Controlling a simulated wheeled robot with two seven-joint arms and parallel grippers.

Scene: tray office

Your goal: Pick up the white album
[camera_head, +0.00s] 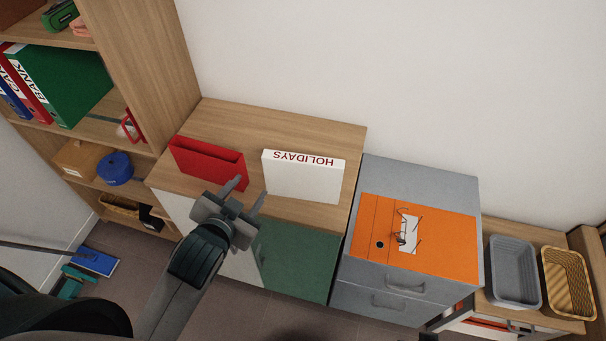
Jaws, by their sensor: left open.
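The white album (303,178) stands on the wooden cabinet top, with "HOLIDAYS" in red letters along its upper edge, upside down in the picture. My left gripper (246,190) is open and empty, with its two fingers pointing up in the picture. It shows in front of the cabinet, just left of the album and apart from it. One finger shows close to the red holder's right end; I cannot tell whether they touch. My right gripper is not in view.
A red holder (205,162) stands left of the album on the cabinet top (270,124). A grey drawer unit (425,175) with an orange binder (450,240) stands to the right, then a grey basket (513,270) and a yellow basket (568,283). A bookshelf (150,60) rises at left.

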